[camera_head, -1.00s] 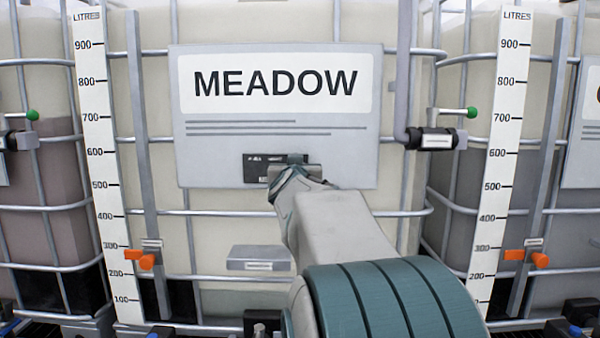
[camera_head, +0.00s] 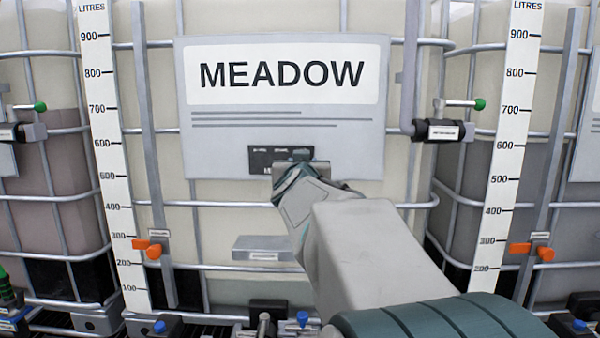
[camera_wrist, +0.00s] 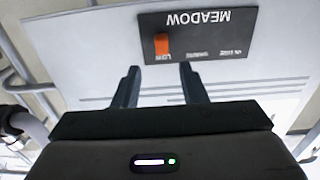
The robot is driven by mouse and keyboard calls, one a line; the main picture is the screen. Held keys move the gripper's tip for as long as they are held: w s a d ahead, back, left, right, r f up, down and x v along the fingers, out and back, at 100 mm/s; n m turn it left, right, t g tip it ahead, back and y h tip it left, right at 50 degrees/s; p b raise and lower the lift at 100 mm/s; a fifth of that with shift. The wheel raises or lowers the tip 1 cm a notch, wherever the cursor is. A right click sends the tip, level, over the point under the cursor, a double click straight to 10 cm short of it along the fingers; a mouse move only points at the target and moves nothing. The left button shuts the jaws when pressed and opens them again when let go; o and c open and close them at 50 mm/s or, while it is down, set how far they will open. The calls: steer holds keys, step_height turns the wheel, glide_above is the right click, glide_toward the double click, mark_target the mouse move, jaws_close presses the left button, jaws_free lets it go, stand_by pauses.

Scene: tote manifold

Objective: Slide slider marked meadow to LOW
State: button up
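The dark slider panel marked MEADOW (camera_wrist: 198,38) shows upside down in the wrist view, with an orange slider knob (camera_wrist: 162,44) at its left end. The knob is in line with the word LOW; other labels to the right are too blurred to read. My gripper (camera_wrist: 157,72) is open, its two dark fingers apart and pointing toward the panel, with nothing visible between them. The knob appears just beyond the fingertips; I see no contact. In the head view my gripper covers part of the panel (camera_head: 265,160) and hides the knob.
The panel sits on a grey MEADOW sign (camera_head: 220,150) on a caged white tote. A grey ledge (camera_head: 262,243) lies below it. A pipe with a green-handled valve (camera_head: 440,130) is at right.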

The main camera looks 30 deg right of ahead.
steer(key=v, duration=0.8)
steer(key=shift+s+p, duration=0.25)
steer(key=shift+p, duration=0.15)
steer(key=shift+a, duration=0.15)
steer(key=a+f+n+g+y, duration=0.2)
steer(key=a+f+n+y, duration=0.4)
steer(key=a+f+y, duration=0.65)
steer(key=s+a+f+g+h, duration=0.1)
steer(key=s+a+f+g, duration=0.3)
steer(key=s+f, duration=0.4)
steer(key=s+a+f+n+g+h, duration=0.1)
steer(key=s+a+f+g, duration=0.3)
steer(key=s+f, duration=0.4)
steer(key=shift+a+f+g, duration=0.25)
steer(key=shift+f+g, duration=0.05)
steer(key=shift+g, duration=0.3)
steer(key=shift+s, duration=0.1)
